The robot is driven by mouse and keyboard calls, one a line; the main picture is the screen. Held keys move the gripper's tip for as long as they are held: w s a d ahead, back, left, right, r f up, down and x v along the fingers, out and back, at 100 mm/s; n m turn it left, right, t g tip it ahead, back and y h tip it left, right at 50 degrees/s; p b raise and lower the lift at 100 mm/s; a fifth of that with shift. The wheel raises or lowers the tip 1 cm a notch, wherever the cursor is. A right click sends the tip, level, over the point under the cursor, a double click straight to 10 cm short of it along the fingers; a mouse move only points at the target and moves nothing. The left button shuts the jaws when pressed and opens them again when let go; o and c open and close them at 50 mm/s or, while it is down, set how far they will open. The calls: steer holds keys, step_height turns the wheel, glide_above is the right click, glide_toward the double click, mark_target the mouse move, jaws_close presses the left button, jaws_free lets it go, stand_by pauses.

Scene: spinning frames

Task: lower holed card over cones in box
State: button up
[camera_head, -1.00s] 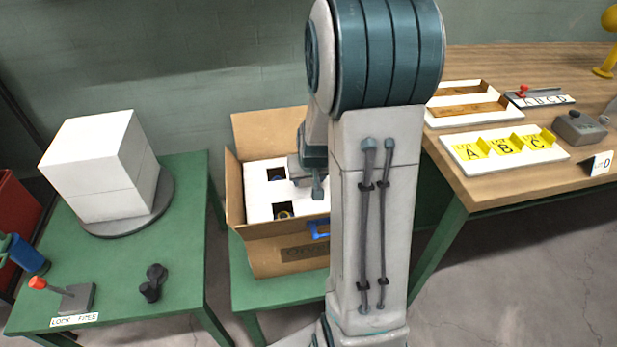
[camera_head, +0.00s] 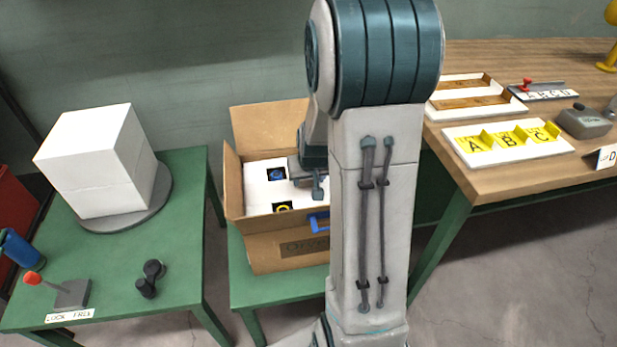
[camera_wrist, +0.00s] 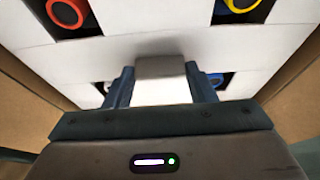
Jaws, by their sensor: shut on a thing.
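The white holed card (camera_head: 258,196) lies level inside the open cardboard box (camera_head: 262,239), below its rim. Through its square holes I see a blue cone (camera_head: 276,174) and a yellow cone (camera_head: 283,208). In the wrist view, the card (camera_wrist: 145,40) shows a red ring-topped cone (camera_wrist: 68,12), a yellow one (camera_wrist: 240,4), and part of a blue one (camera_wrist: 215,80) in its holes. My gripper (camera_wrist: 160,82) is shut on the card's raised pale block. In the head view my gripper (camera_head: 318,185) is partly hidden by my arm. Whether the card rests on anything is hidden.
The box stands on a green table (camera_head: 270,287), its flaps open. A blue handle-like piece (camera_head: 318,222) is at its front. Left, a green table (camera_head: 120,270) carries a white block (camera_head: 95,160) on a grey disc. A wooden bench (camera_head: 510,190) with lettered trays stands right.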

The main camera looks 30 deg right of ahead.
steer(key=shift+f+b, duration=0.2)
steer(key=shift+b, duration=0.1)
steer(key=o, duration=1.6)
steer(key=shift+r, duration=0.1)
step_height(320, 180, up, 8)
steer(key=p, duration=0.6)
